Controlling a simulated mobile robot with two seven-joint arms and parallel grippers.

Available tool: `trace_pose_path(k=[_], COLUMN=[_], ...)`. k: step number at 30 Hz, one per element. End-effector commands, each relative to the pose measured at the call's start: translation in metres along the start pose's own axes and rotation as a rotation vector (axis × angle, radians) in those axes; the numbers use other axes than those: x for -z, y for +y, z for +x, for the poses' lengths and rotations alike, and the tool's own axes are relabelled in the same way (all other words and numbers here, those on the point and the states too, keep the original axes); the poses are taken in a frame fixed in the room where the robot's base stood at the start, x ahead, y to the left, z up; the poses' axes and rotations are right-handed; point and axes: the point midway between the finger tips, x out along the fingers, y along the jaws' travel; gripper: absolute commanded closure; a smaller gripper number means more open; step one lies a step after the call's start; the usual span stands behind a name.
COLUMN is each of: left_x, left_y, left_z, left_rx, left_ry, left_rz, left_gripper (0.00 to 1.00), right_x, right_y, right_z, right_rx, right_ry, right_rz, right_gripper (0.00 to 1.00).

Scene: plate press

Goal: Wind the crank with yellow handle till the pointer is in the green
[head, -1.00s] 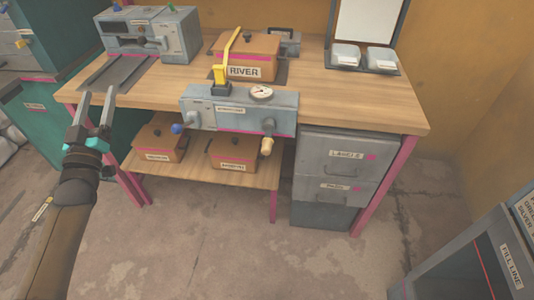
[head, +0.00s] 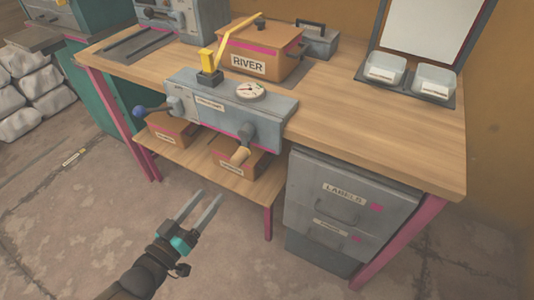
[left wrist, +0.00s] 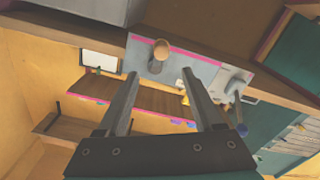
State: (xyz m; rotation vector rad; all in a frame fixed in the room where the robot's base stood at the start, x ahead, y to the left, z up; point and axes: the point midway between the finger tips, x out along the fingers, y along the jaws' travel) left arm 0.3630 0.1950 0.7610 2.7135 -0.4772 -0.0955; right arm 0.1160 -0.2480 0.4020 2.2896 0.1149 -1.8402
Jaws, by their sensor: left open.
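A grey press unit (head: 215,118) sits at the bench's front edge. Its front has a crank on the right with a tan-yellow handle (head: 240,156) sticking out toward me. A round dial (head: 251,91) is on its top; its pointer is too small to read against the coloured zones. My left gripper (head: 205,204) is open and empty, in front of and below the handle, apart from it. In the left wrist view the handle (left wrist: 161,50) appears just beyond and between the open fingertips (left wrist: 159,74). My right gripper is not in view.
A blue knob (head: 139,112) sticks out at the unit's left end. A yellow lever (head: 219,48) rises on top beside the orange RIVER box (head: 262,52). A lower shelf (head: 205,172) with orange boxes lies below; a grey drawer cabinet (head: 348,205) stands to the right.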

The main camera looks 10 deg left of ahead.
Motion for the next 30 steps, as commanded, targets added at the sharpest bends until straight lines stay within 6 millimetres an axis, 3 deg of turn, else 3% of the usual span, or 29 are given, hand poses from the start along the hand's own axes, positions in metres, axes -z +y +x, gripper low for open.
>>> trace_pose_path(k=[5, 30], left_x=[-0.001, -0.001], left_y=[0.0, -0.001], left_z=[0.013, 0.131], left_rx=[-0.001, -0.001], left_ry=[0.001, 0.002], left_rz=[0.0, 0.0], left_gripper=[0.32, 0.32], right_x=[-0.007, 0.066], right_y=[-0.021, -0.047], right_z=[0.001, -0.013], right_rx=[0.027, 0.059], right_ry=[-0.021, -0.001], right_rz=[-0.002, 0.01], right_gripper=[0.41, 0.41])
